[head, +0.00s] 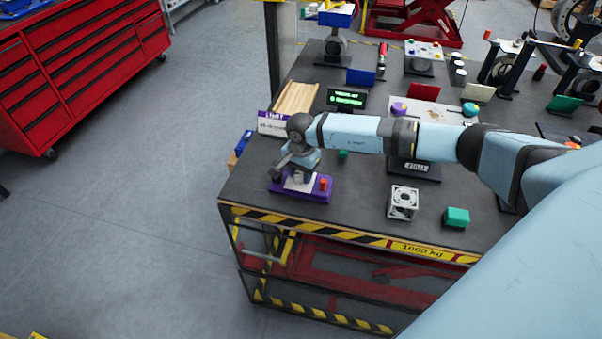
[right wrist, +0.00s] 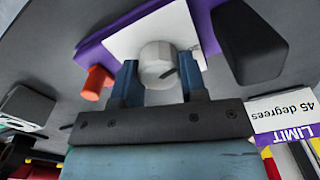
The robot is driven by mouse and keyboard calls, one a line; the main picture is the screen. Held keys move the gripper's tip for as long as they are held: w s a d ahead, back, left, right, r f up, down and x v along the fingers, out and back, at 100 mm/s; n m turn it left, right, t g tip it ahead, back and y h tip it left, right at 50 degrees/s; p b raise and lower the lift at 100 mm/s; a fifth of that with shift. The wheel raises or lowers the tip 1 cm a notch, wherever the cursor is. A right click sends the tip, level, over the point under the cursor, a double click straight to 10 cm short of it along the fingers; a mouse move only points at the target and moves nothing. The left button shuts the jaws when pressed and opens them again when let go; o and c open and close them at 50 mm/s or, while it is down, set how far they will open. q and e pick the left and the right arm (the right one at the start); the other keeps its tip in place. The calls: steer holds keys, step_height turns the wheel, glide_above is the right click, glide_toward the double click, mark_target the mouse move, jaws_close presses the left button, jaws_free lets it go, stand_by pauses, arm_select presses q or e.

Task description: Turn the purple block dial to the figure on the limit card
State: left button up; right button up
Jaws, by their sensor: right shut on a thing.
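The purple block (head: 318,194) sits near the front left corner of the table, with a white plate on top and an orange button at one end. Its pale grey round dial (right wrist: 158,60), with a dark line on it, shows in the right wrist view. My right gripper (right wrist: 159,68) is shut on the dial, one blue finger on each side. In the head view my right gripper (head: 297,177) hides the dial. The limit card (right wrist: 284,116) reads "LIMIT 45 degrees", upside down in the right wrist view; it stands behind the block in the head view (head: 271,125). My left gripper is not in view.
A grey fan-like cube (head: 403,203) and a green block (head: 457,217) stand to the right along the front edge. A lit green display (head: 347,98) and a wooden ridged tray (head: 296,97) stand behind. My right arm stretches across the table.

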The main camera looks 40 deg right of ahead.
steer(key=shift+f+m+b, duration=0.1)
steer(key=shift+m+b, duration=0.6)
steer(key=shift+m, duration=0.4)
steer(key=m+b, duration=0.1)
steer(key=m, duration=0.1)
steer(key=shift+m, duration=0.3)
steer(key=m+b, duration=0.2)
steer(key=m, duration=0.1)
steer(key=shift+s, duration=0.1)
steer(key=shift+m+b, duration=0.35)
steer(key=shift+m, duration=1.25)
steer(key=o, duration=0.9)
steer(key=shift+r, duration=0.25)
